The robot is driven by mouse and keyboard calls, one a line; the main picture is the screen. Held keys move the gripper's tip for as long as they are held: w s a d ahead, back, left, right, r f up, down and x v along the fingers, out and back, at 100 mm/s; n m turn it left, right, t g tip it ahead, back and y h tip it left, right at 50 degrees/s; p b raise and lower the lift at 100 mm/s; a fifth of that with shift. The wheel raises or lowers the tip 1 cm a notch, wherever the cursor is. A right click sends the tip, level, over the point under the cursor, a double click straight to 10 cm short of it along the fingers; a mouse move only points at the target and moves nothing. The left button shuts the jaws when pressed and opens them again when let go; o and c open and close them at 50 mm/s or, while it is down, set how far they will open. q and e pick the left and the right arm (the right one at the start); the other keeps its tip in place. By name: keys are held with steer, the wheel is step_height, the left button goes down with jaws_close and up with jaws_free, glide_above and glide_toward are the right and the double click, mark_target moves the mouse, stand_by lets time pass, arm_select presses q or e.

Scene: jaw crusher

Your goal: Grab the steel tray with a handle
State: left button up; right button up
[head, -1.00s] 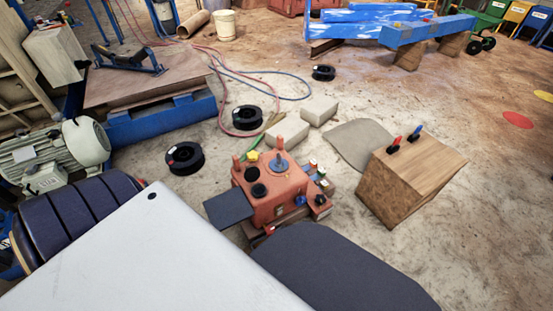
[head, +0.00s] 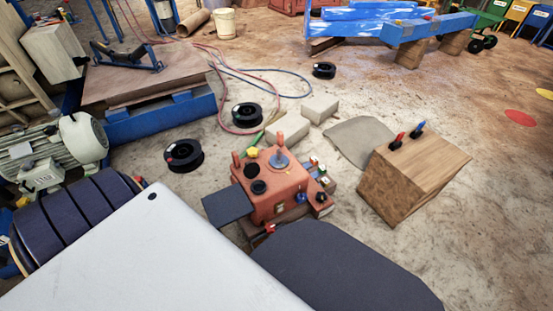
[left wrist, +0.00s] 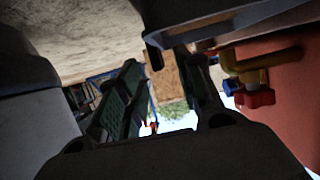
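A thin dark grey flat plate (head: 228,205) sits at the left side of an orange-red machine (head: 283,190) in the head view. I cannot tell for sure that this plate is the steel tray, and no handle shows clearly. In the left wrist view my left gripper (left wrist: 168,98) has its two fingers apart, with nothing visible between them. A dark edge with a slot (left wrist: 235,28) lies close above the fingers; I cannot tell what it belongs to. My right gripper is not in view, and the head view shows neither gripper.
A brass pipe (left wrist: 262,62) with a red knob (left wrist: 255,98) sticks out close right of my left gripper. A wooden block (head: 412,175) stands right of the machine. A motor (head: 60,152) and dark roller (head: 75,210) are at left. Black spools (head: 184,155) and hoses lie beyond.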

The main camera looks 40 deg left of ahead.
mark_target(282, 260)
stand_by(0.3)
arm_select(q)
steer(key=shift+w+d+f+b, duration=0.1)
steer(key=shift+w+d, duration=0.2)
steer(key=shift+w, duration=0.25)
steer(key=shift+w+d+b, duration=0.1)
steer(key=shift+w+d, duration=0.15)
steer(key=shift+w, duration=0.3)
steer(key=shift+w+d+f+b, duration=0.1)
steer(key=shift+w+d, duration=0.2)
steer(key=shift+w, duration=0.25)
steer(key=shift+b+x, duration=0.35)
steer(key=shift+x, duration=0.45)
jaws_close()
